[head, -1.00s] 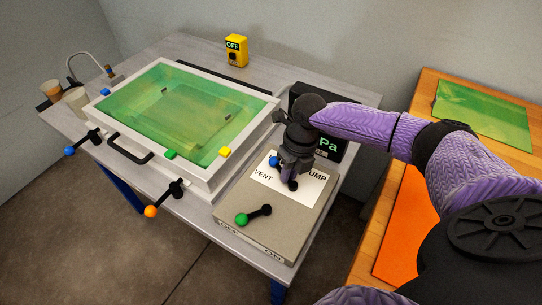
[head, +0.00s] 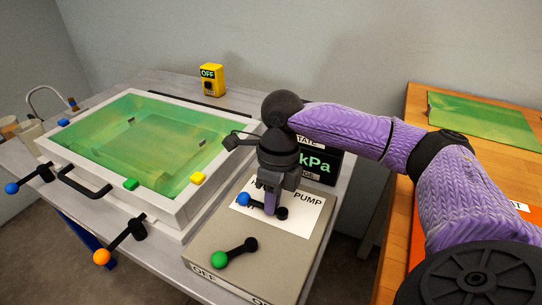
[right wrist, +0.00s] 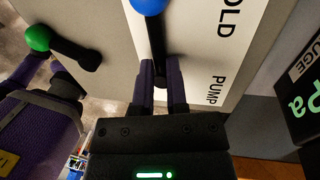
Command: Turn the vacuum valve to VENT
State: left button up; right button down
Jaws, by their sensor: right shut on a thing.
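The vacuum valve is a black lever with a blue knob (head: 243,199) on a white label plate (head: 306,218). Its black hub (head: 281,213) is on the right, and the lever points left, with the knob over the label's left part. "PUMP" shows at right; the word VENT is not readable now. My right gripper (head: 271,205) points down over the valve, shut on the lever. In the right wrist view, the black lever (right wrist: 157,45) runs between the two purple fingers, with the blue knob beyond them at the top edge. My left gripper is not in the head view.
A green-knobbed handle (head: 219,260) sits on the same grey box (head: 205,243), in front of the valve. The gauge display (head: 319,165) stands behind. The framed green bath (head: 185,221) lies left, with an orange-knobbed handle (head: 102,257). A wooden table (head: 400,185) is at right.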

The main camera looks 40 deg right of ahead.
dwell(0.3)
jog(key=c, duration=0.6)
grip_release()
jog(key=shift+c, duration=0.2)
notch_tip(320, 180, up, 10)
jog(key=d, duration=0.1)
jog(key=shift+w+d+f+p, duration=0.15)
jog(key=shift+w+d+p, duration=0.2)
jog(key=shift+w+d, duration=0.05)
